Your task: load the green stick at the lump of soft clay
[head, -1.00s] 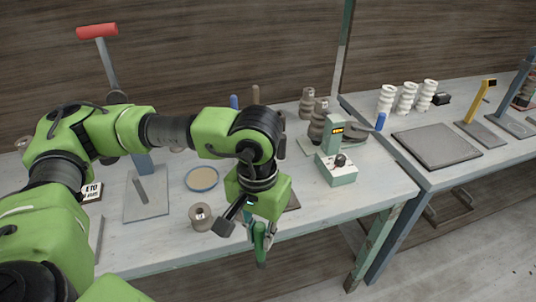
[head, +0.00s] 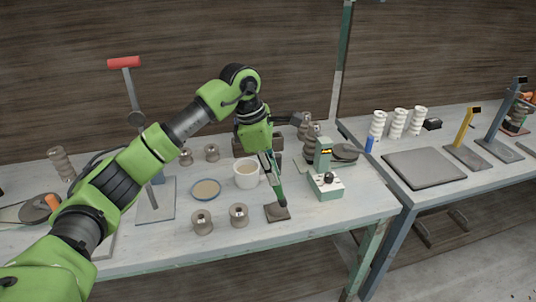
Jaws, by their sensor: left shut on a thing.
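My left gripper (head: 267,157) is above the near-middle of the left table, shut on the green stick (head: 275,180). The stick hangs down, slightly tilted, its lower end toward the right. Its dark lower end is over a small dark brown slab (head: 270,217) near the table's front edge and looks to meet a dark mass there. This seems to be the soft clay; I cannot tell the lump from the stick's tip, nor how firmly they touch. My fingers partly hide the stick's upper end. My right gripper is not in view.
A white pot (head: 241,181) stands close left of the stick, and a green device (head: 325,188) stands to its right. Grey-brown spools (head: 202,226) and a blue-rimmed dish (head: 193,193) are left. A red-topped stand (head: 124,63) rises behind. The right table holds white spools (head: 398,124).

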